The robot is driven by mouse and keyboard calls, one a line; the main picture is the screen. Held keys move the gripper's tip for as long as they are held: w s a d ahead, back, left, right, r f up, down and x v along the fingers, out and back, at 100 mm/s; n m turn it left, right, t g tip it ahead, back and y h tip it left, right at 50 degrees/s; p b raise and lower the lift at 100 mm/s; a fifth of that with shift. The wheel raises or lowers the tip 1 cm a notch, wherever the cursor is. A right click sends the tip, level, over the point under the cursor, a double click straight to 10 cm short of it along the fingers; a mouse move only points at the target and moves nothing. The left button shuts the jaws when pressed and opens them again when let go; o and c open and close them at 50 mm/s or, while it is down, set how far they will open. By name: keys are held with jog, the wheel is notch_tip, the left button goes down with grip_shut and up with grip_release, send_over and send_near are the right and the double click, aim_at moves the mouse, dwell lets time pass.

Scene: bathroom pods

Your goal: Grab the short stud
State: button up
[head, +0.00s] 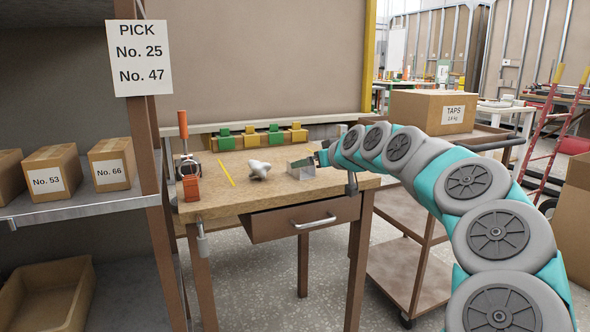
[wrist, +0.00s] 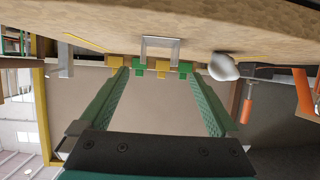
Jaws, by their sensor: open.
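A short grey metal stud, a U-shaped channel piece (head: 302,173), lies on the wooden workbench (head: 225,203) near its right end. In the wrist view the stud (wrist: 160,40) shows end-on as a U against the bench top, which appears upside down at the top. My gripper (head: 313,160) is right beside the stud at the end of my arm in the head view. In the wrist view my gripper (wrist: 159,76) has its two green fingers wide apart with nothing held between them. The stud shows just beyond the fingertips, between them. I cannot tell whether they touch it.
A pale lobed object (head: 259,170), a yellow pencil-like stick (head: 227,173) and an orange item (head: 190,187) are on the bench left of the stud. Green and yellow pieces (head: 262,138) line its back. A cart with a TAPS box (head: 432,111) stands at right.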

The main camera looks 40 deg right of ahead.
aim_at(307, 172)
jog(key=shift+p+x, duration=0.65)
jog(key=shift+x, duration=3.1)
jog(key=shift+s+d, duration=0.1)
jog(key=c, duration=1.5)
jog(key=shift+r, duration=0.1)
